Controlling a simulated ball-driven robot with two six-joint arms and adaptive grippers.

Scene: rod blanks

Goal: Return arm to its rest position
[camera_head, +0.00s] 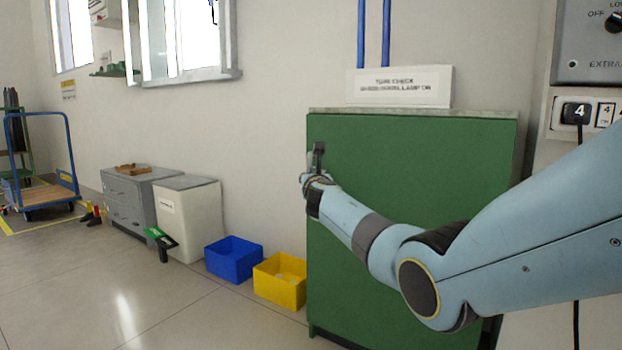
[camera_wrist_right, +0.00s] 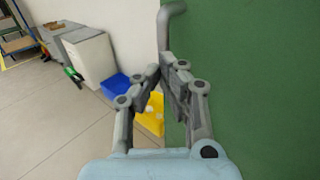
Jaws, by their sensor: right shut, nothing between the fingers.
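My right arm reaches in from the right in the head view. Its gripper (camera_head: 317,158) is in front of the upper left part of the green cabinet (camera_head: 420,190), small and partly hidden by its own wrist. In the right wrist view the gripper's two fingers (camera_wrist_right: 166,77) come together with nothing held between them. A bent grey bar (camera_wrist_right: 168,35) stands just beyond the fingertips, beside the green cabinet's edge; I cannot tell whether the fingers touch it. My left gripper is in neither view.
A blue bin (camera_head: 233,262) and a yellow bin (camera_head: 280,284) sit on the floor left of the cabinet. A white box cabinet (camera_head: 190,222) and grey drawers (camera_head: 125,205) stand along the wall. A blue-framed cart (camera_head: 45,195) is farther left. The floor in front is open.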

